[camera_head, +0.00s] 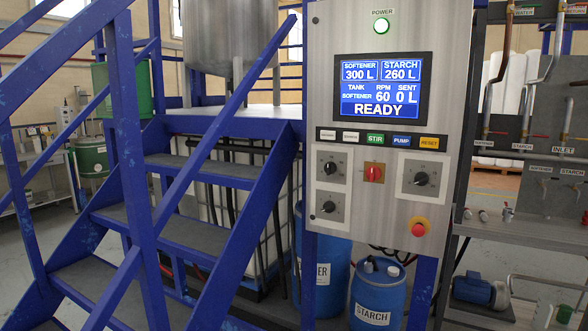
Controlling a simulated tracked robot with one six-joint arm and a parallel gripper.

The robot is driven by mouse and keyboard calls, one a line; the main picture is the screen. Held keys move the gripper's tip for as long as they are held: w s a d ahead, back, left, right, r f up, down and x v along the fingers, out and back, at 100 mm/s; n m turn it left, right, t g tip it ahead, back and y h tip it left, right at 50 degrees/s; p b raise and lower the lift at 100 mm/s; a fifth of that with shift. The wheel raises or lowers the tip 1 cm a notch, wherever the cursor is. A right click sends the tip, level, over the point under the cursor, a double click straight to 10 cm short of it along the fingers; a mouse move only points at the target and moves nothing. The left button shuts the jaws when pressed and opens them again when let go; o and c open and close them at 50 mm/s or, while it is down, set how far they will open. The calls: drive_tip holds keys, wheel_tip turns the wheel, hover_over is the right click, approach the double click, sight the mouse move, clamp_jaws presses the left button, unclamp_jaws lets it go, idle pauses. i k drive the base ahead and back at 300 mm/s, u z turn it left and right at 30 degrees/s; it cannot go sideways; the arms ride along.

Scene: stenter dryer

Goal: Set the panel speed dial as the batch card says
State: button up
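The steel control panel (453,60) stands upright right of centre. It carries a large dial (420,179) on a pale plate at right and two smaller dials at left, one upper (330,168) and one lower (329,207). The dial labels and pointer settings are too small to read, so I cannot tell which is the speed dial. The lit screen (381,87) reads SOFTENER 300 L, STARCH 260 L, tank SOFTENER, RPM 60, SENT 0 L, READY. I cannot make out a batch card. My gripper is not in view.
A red switch (373,173) sits between the dials, under STIR, PUMP and RESET labels. A red emergency button (418,229) is below right. Blue stairs (185,235) stand left; blue drums, one marked STARCH (377,297), stand below. Pipes and valves are at right.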

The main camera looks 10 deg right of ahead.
sight(330, 167)
drive_tip(key=u, duration=0.55)
drive_tip(key=i, duration=1)
drive_tip(key=u, duration=0.4)
